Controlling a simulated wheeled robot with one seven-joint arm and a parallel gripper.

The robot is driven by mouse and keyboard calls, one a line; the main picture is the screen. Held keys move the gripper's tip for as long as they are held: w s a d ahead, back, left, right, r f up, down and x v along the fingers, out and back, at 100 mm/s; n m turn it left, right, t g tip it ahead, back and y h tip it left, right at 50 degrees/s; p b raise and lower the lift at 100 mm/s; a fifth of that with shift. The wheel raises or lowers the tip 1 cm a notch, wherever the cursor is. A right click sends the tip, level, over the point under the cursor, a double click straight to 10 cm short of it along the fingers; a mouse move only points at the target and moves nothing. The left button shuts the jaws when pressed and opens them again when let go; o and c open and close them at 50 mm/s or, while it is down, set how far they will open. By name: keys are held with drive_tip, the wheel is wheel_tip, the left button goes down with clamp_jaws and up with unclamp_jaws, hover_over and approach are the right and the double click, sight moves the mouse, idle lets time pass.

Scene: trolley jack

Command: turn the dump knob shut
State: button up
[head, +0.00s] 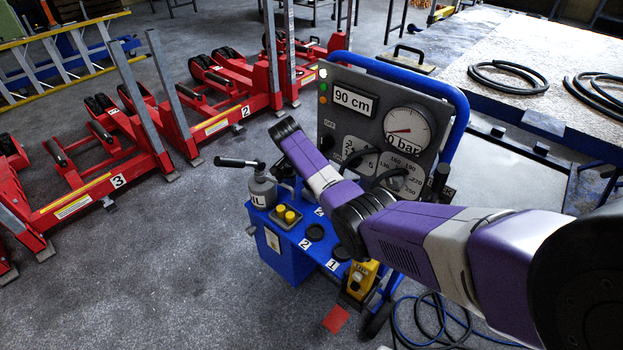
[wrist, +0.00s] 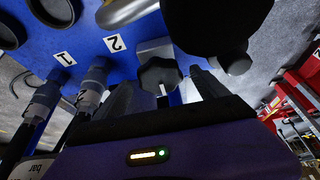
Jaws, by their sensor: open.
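A black lobed knob (wrist: 160,76), which looks like the dump knob, sits on a metal block (wrist: 154,47) on the blue trolley body in the wrist view. My gripper (wrist: 160,84) is open, with one dark finger on each side of the knob and visible gaps between. I cannot tell how deep the fingers reach past the knob. In the head view my arm crosses in front of the blue trolley (head: 278,262), and the knob and gripper cannot be made out there. The grey panel (head: 330,78) shows "90 cm", and its gauge (head: 408,127) is marked "0 bar".
Hose couplings (wrist: 92,82) stand left of my fingers, near labels 1 and 2. A large black round part (wrist: 210,30) hangs close at upper right. A grey bottle with a lever (head: 262,190) stands on the trolley. Red lift columns (head: 215,120) stand left; open floor lies in front.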

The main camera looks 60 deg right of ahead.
drive_tip(key=p+v, duration=0.1)
drive_tip(key=v, duration=0.6)
drive_tip(key=shift+a+r, duration=0.2)
drive_tip(key=shift+r, duration=0.1)
drive_tip(key=shift+s, duration=0.1)
